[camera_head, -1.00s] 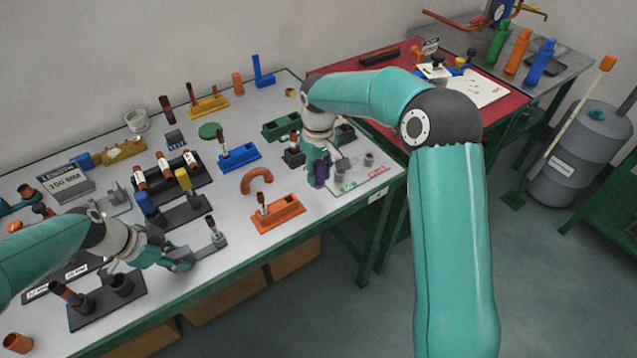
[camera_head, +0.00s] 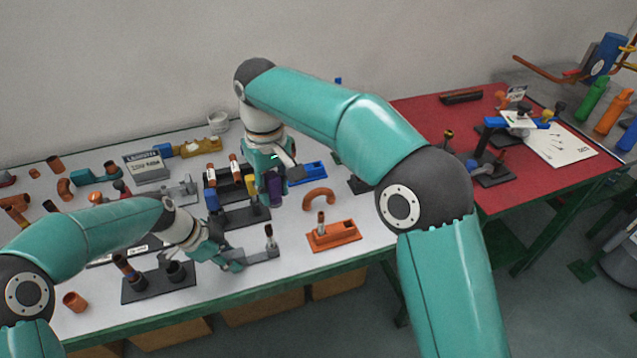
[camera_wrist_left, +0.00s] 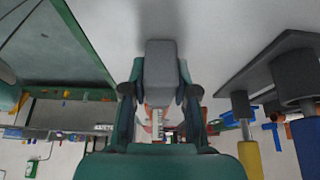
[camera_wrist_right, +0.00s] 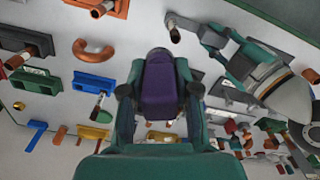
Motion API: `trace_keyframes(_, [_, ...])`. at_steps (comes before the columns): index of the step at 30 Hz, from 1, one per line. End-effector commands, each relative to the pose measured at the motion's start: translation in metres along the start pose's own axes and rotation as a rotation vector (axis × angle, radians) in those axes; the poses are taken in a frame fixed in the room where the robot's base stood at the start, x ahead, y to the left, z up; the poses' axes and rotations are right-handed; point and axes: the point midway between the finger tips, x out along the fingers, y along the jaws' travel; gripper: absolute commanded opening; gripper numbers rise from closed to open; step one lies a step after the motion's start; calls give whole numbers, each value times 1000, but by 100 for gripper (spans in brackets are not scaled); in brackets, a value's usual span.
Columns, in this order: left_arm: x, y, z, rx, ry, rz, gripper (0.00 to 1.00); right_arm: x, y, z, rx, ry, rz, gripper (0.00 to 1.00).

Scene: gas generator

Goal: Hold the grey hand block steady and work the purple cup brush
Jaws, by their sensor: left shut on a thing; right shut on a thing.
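The grey hand block (camera_head: 262,254), with a copper pipe stub (camera_head: 269,238) standing upright at its right end, is low over the front of the bench; I cannot tell whether it touches the top. My left gripper (camera_head: 234,258) is shut on its left end, and the block shows between the fingers in the left wrist view (camera_wrist_left: 160,65). The purple cup brush (camera_head: 276,188) is in my right gripper (camera_head: 270,172), which is shut on it behind and above the block. The brush fills the jaws in the right wrist view (camera_wrist_right: 160,85), apart from the pipe stub (camera_wrist_right: 175,32).
A black stand with blue and yellow handled tools (camera_head: 238,215) lies close behind the left gripper. An orange tray (camera_head: 333,235) and a copper bend (camera_head: 318,197) lie to the right. A black two-post base (camera_head: 158,283) is at front left. A red table (camera_head: 430,115) stands right.

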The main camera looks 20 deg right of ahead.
Motion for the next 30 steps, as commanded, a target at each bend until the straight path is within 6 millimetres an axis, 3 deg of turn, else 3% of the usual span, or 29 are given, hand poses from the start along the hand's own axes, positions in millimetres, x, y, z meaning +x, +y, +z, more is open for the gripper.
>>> trace_keyframes(5, [0,0,0,0,-1,1,0,-6,-23,-2,-32,-1,3,6])
trace_keyframes(17, [0,0,0,0,0,1,0,-6,-24,-2,-34,-2,4,6])
trace_keyframes(30, [0,0,0,0,0,1,0,26,-24,-2,-34,-4,4,6])
